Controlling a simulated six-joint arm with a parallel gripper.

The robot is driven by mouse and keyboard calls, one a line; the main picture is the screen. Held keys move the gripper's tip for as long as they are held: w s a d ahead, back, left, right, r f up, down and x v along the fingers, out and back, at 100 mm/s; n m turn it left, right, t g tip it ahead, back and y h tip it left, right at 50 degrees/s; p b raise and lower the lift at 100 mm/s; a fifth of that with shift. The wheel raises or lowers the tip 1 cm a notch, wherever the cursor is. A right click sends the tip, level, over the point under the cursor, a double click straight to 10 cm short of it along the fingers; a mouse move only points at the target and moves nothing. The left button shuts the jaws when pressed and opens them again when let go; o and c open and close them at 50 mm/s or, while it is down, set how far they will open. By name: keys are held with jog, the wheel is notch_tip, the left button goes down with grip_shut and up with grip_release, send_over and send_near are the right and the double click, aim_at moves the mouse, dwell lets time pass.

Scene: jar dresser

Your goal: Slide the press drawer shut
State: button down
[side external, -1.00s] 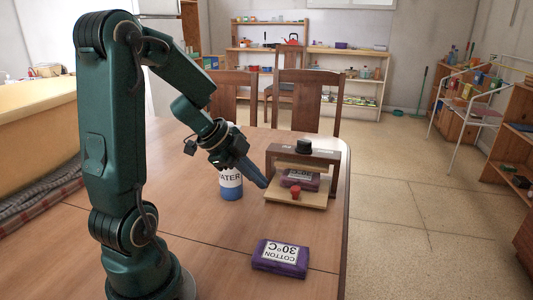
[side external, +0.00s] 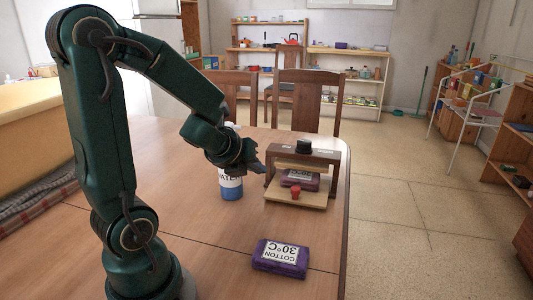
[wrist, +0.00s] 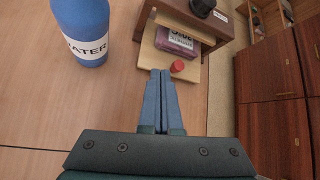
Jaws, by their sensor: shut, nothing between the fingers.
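The wooden press (side external: 322,158) with a black knob on top (side external: 303,146) stands near the table's right edge. Its pale drawer board (side external: 314,202) with a red knob (side external: 295,191) sticks out at the front. A purple cloth packet with a white label (side external: 300,179) lies on the board, partly under the frame. My gripper (side external: 263,171) is shut and empty, just left of the press. In the wrist view its blue fingers (wrist: 160,72) point at the drawer's front left, next to the red knob (wrist: 177,66). I cannot tell whether they touch the board.
A blue and white water bottle (side external: 231,187) stands close to the left of my gripper. A second purple cotton packet (side external: 280,258) lies on the table in front. Chairs (side external: 308,100) stand behind the table.

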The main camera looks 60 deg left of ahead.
aim_at(293, 197)
jog(key=s+d+f+m, duration=0.2)
jog(key=d+m, duration=0.3)
jog(key=d, duration=0.2)
jog(key=shift+h, duration=0.3)
jog(key=shift+x, duration=2.25)
jog(key=x, duration=0.4)
jog(key=shift+w+a+f, duration=0.2)
jog(key=shift+w+f, duration=0.05)
jog(key=shift+f, duration=0.05)
jog(key=shift+w+a, duration=0.25)
jog(key=shift+w, duration=0.25)
jog(key=shift+w+a, duration=0.3)
jog(key=shift+w, duration=0.2)
jog(key=shift+w+a, duration=0.5)
jog(key=shift+w, duration=0.4)
